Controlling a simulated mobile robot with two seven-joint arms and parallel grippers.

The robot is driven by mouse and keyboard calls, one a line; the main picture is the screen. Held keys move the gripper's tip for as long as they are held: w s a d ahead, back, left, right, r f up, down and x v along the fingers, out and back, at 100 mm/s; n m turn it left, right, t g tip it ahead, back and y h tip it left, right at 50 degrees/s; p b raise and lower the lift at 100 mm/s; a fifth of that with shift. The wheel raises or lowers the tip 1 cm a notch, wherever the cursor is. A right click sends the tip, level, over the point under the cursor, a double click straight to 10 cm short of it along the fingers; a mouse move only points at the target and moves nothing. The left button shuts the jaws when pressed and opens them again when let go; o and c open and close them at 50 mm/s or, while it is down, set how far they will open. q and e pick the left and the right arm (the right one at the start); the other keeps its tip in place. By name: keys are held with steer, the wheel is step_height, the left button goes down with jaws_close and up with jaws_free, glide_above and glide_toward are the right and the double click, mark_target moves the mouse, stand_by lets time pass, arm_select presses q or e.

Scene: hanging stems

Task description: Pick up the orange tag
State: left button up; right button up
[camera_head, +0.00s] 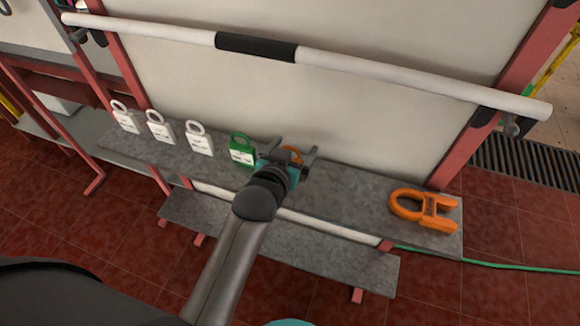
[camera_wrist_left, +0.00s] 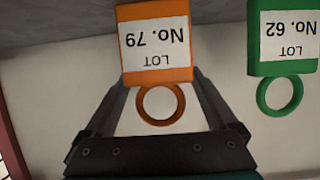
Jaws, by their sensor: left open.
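The orange tag (camera_wrist_left: 156,68) has a white label reading "LOT No. 79", upside down in the left wrist view, and an orange ring. In the head view only a bit of its orange ring (camera_head: 292,150) shows behind my left gripper (camera_head: 289,158); the rest is hidden. My left gripper is open, with its fingers on either side of the ring and their tips close to the tag's ring-side edge. I cannot tell whether they touch it. My right gripper is not in view.
A green tag (camera_head: 242,150) labelled No. 62 stands close to the left of the orange one. Several white tags (camera_head: 199,139) stand farther left on the grey shelf (camera_head: 340,198). A large orange clip (camera_head: 425,209) lies at its right end. A white bar (camera_head: 400,76) runs above.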

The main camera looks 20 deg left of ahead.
arm_select(q)
steer(key=shift+w, duration=0.1)
jaws_close()
stand_by(0.8)
